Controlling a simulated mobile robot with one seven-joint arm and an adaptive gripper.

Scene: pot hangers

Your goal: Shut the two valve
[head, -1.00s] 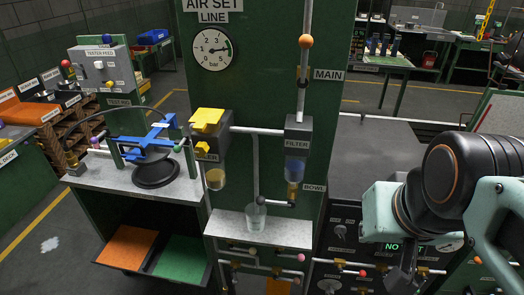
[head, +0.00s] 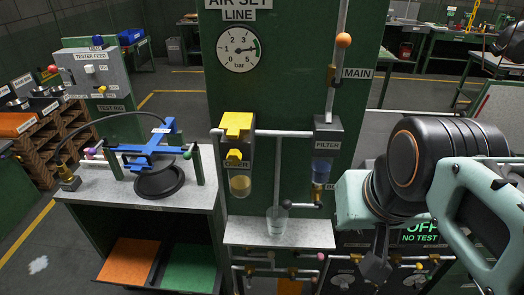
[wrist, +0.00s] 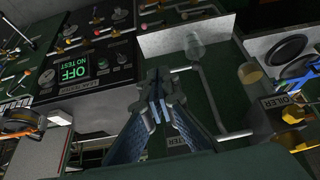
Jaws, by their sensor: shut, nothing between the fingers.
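No valve in view carries a label I can read as "two". On the green board, a valve with an orange ball handle (head: 343,40) sits on the upright pipe by the MAIN label (head: 357,74). A small brass valve (head: 318,192) is under the filter (head: 327,140). Several small valves with coloured ball ends line the low pipes, one with a pink ball (head: 321,257). My gripper (head: 375,268) hangs at the lower right, in front of the panels. In the wrist view my gripper (wrist: 160,85) is shut and empty.
A glass (head: 277,218) stands on the board's small shelf (head: 250,236). A yellow-topped oiler (head: 237,125) sticks out left of the filter. A grey test bench (head: 110,190) with a blue clamp (head: 150,148) stands at left. A screen (head: 420,232) reads OFF, NO TEST.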

